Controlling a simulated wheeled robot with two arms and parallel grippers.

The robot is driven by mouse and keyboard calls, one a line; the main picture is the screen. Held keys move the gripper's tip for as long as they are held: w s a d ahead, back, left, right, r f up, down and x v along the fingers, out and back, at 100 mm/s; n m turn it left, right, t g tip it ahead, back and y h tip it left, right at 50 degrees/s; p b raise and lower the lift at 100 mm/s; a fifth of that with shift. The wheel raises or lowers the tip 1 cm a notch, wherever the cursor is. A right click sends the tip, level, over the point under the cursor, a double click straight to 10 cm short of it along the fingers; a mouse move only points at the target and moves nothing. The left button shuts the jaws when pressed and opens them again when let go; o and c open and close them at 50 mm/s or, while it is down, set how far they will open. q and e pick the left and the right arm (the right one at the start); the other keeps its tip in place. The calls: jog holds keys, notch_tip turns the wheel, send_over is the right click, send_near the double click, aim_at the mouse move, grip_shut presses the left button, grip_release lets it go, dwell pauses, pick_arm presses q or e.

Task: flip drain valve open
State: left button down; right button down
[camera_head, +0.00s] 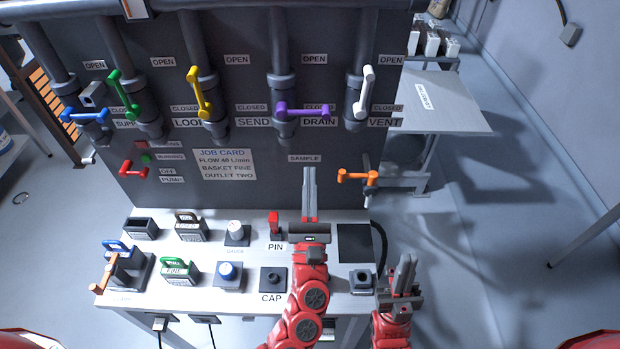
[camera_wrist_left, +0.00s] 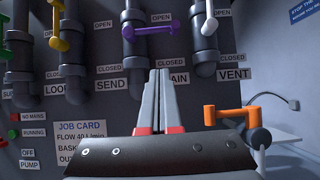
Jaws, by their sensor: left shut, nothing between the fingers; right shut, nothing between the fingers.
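The drain valve's purple handle (camera_head: 303,111) lies level across its pipe, pointing right beside the CLOSED label above DRAIN (camera_head: 319,121). It also shows level in the left wrist view (camera_wrist_left: 150,31), above the fingertips. My left gripper (camera_head: 309,170) is shut and empty, with its fingers pointing toward the panel, below the purple handle in the picture. It shows shut in the left wrist view (camera_wrist_left: 158,72) too. My right gripper (camera_head: 405,260) is shut and empty at the bench's right front. Neither gripper appears to touch a handle.
The white vent handle (camera_head: 364,90) stands upright to the right; the yellow handle (camera_head: 199,92) is to the left. An orange handle (camera_head: 357,176) sticks out below right of DRAIN. The bench (camera_head: 185,240) holds several fittings, including a red pin (camera_head: 273,222).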

pick_arm(q)
jog(key=w+r+p, duration=0.4)
jog(key=w+r, duration=0.1)
jog(key=r, duration=0.2)
jog(key=shift+w+r, duration=0.2)
jog(key=shift+w, duration=0.2)
jog(key=shift+w, duration=0.1)
